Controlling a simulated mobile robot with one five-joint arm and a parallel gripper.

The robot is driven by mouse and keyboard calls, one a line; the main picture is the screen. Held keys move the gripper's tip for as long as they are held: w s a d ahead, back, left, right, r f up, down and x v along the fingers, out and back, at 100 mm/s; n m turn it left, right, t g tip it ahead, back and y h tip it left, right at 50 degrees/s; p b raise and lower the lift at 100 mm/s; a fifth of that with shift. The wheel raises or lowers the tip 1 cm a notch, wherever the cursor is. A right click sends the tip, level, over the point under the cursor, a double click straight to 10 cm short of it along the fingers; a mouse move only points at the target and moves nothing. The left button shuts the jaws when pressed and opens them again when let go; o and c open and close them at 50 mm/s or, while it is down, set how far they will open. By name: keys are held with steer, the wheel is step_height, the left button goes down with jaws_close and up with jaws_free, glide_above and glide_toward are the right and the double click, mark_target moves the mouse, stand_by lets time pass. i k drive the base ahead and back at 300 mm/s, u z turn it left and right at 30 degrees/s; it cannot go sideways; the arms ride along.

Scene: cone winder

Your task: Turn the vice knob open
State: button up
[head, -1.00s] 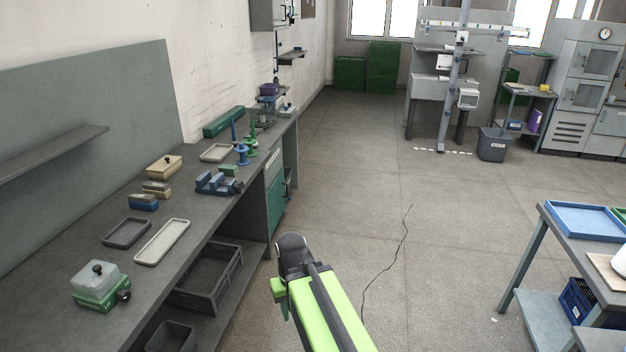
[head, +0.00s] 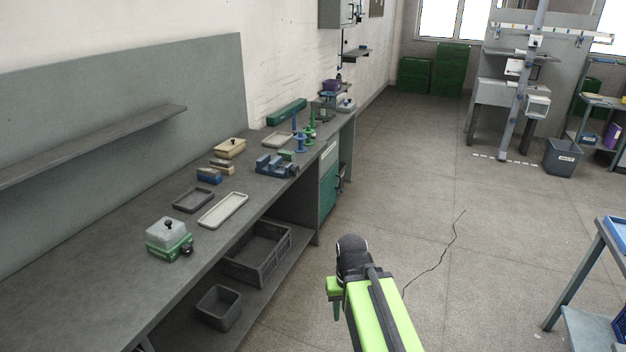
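A blue vice (head: 277,166) sits on the long grey workbench (head: 130,260), near its front edge, in the middle of its length. It is small in the head view, and I cannot make out its knob or how far its jaws stand apart. My green arm with its black joint shows at the bottom centre, over the floor in front of the bench, well apart from the vice. My gripper's fingers do not show.
A green-based box with a clear cover (head: 169,238), a long pale tray (head: 223,210), a dark tray (head: 193,199) and green and blue spindles (head: 300,140) stand on the bench. Crates (head: 256,252) lie below.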

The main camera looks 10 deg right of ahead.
mark_target(295, 170)
steer(key=z, duration=0.1)
steer(key=k, duration=0.5)
steer(key=u, duration=0.2)
steer(key=i, duration=0.85)
steer(key=u, duration=0.05)
steer(key=k, duration=0.5)
steer(key=z, duration=1.75)
steer(key=i, duration=1.4)
steer(key=u, duration=1.6)
